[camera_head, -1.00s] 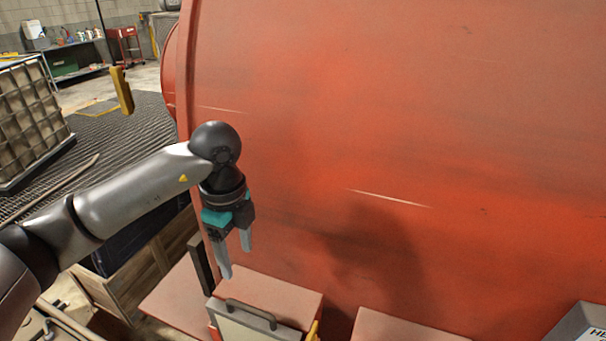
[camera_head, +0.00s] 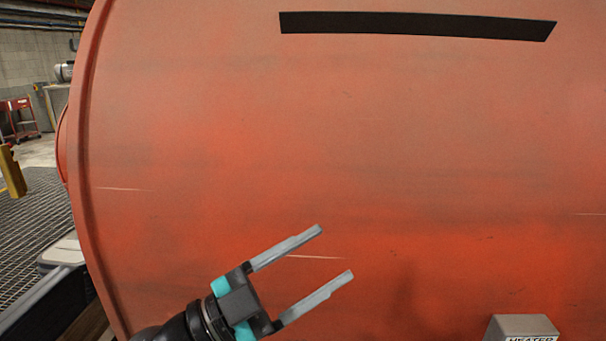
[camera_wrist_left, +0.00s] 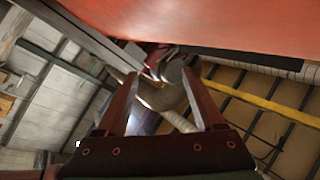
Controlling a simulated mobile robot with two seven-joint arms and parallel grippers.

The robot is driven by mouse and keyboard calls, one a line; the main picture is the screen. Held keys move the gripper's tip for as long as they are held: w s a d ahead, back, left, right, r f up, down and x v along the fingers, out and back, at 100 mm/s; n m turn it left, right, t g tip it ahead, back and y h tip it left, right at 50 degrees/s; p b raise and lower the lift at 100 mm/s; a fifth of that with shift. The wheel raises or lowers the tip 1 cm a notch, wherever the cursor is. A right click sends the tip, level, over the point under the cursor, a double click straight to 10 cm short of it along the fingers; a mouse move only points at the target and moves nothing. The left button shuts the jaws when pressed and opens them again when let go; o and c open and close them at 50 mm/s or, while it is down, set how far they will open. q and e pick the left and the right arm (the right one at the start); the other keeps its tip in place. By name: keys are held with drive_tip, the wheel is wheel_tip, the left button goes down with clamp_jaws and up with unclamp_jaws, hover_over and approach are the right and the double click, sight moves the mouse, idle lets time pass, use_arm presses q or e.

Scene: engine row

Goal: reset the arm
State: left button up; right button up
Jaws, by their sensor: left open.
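My left gripper (camera_head: 336,253) is at the bottom middle of the head view, its two grey fingers apart and empty, pointing up and to the right. It stands in front of the large red tank (camera_head: 330,140); I cannot tell the exact gap. In the left wrist view the two fingers (camera_wrist_left: 158,88) are spread with nothing between them. That view looks up toward the ceiling beams, with the red surface (camera_wrist_left: 230,20) along the top. The rest of my left arm is mostly below the head view's edge. My right gripper is not in view.
A grey box with a label (camera_head: 522,328) is at the bottom right, by the tank. A black slot-like strip (camera_head: 415,24) crosses the upper tank. At the left are a yellow post (camera_head: 12,172), a red cart (camera_head: 22,118) and dark floor grating (camera_head: 35,225).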

use_arm(q)
drive_tip(key=w+a+f+n+t+y, duration=0.3)
drive_tip(key=w+a+n+t+y, duration=0.2)
drive_tip(key=a+n+t+y, duration=0.75)
drive_tip(key=s+a+f+n+g+y, duration=0.2)
drive_tip(key=a+f+n+g+y, duration=0.15)
drive_tip(key=f, duration=0.35)
drive_tip(key=s+a+f+n+g+y, duration=0.2)
drive_tip(key=a+f+n+g+y, duration=0.15)
drive_tip(key=f, duration=0.45)
drive_tip(key=s+d+f+m+g, duration=0.1)
drive_tip(key=s+f+g, duration=0.55)
drive_tip(key=s, duration=0.25)
drive_tip(key=s+d+f+m+g, duration=0.1)
drive_tip(key=s+f+g, duration=0.5)
drive_tip(key=s, duration=0.4)
wheel_tip(320, 180, down, 34)
drive_tip(key=s+b, duration=0.2)
drive_tip(key=b, duration=1)
drive_tip(key=s+a+f+b, duration=0.1)
drive_tip(key=s+f+b, duration=0.2)
drive_tip(key=s+f, duration=0.2)
drive_tip(key=s+a+f+g+b, duration=0.1)
drive_tip(key=s+f+b, duration=0.2)
drive_tip(key=f, duration=0.8)
drive_tip(key=s+a+f+b, duration=0.1)
drive_tip(key=s+f+b, duration=0.3)
drive_tip(key=s+f, duration=0.3)
drive_tip(key=shift+f, duration=0.7)
